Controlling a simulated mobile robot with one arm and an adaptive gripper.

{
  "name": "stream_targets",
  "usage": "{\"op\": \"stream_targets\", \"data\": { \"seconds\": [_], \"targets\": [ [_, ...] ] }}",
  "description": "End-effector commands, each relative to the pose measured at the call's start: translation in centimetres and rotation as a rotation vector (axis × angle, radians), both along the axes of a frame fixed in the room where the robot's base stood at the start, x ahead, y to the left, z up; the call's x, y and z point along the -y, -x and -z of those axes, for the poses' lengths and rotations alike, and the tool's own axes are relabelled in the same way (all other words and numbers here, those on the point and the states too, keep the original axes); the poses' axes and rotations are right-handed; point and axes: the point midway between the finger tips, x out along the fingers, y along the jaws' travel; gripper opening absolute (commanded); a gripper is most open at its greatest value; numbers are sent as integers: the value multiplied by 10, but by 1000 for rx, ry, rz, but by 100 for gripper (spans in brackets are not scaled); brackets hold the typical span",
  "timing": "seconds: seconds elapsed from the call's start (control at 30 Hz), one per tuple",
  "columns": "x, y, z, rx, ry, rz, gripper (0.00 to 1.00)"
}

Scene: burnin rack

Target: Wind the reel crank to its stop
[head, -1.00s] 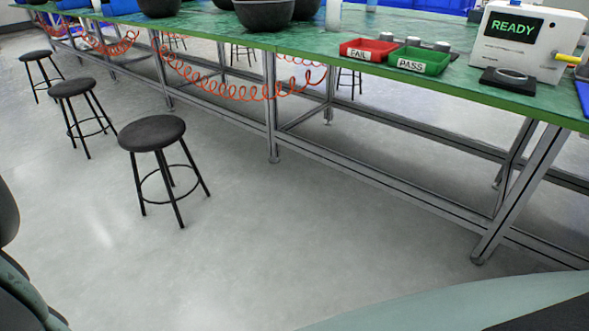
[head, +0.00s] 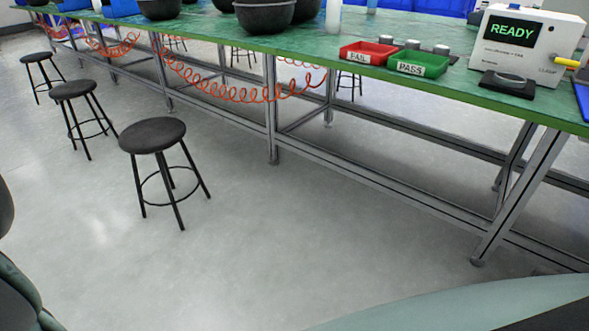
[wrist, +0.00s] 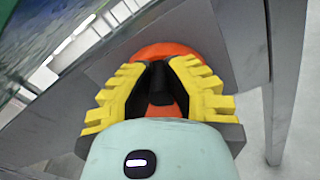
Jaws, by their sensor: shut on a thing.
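In the wrist view my gripper (wrist: 160,76) has its yellow ridged fingers closed in around a black handle (wrist: 160,88), which I take to be the crank's grip. Behind it is a round orange body (wrist: 178,52), probably the reel, largely covered by the fingers and handle. It sits against grey metal framing. The fingers hide the contact with the handle, and the crank's stop cannot be made out. The head view shows neither my gripper nor the reel.
A long green-topped bench (head: 330,54) on metal legs carries a red FAIL bin (head: 367,53), a green PASS bin (head: 419,63) and a white tester (head: 526,44) reading READY. Orange coiled hoses (head: 235,92) hang below. Black stools (head: 152,136) stand left. Middle floor is clear.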

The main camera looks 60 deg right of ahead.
Motion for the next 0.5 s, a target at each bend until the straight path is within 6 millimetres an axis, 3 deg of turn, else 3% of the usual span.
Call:
{"op": "stream_targets", "data": {
  "seconds": [0.5],
  "targets": [
    [1,-22,12,-492,-42,3,0]
  ]
}}
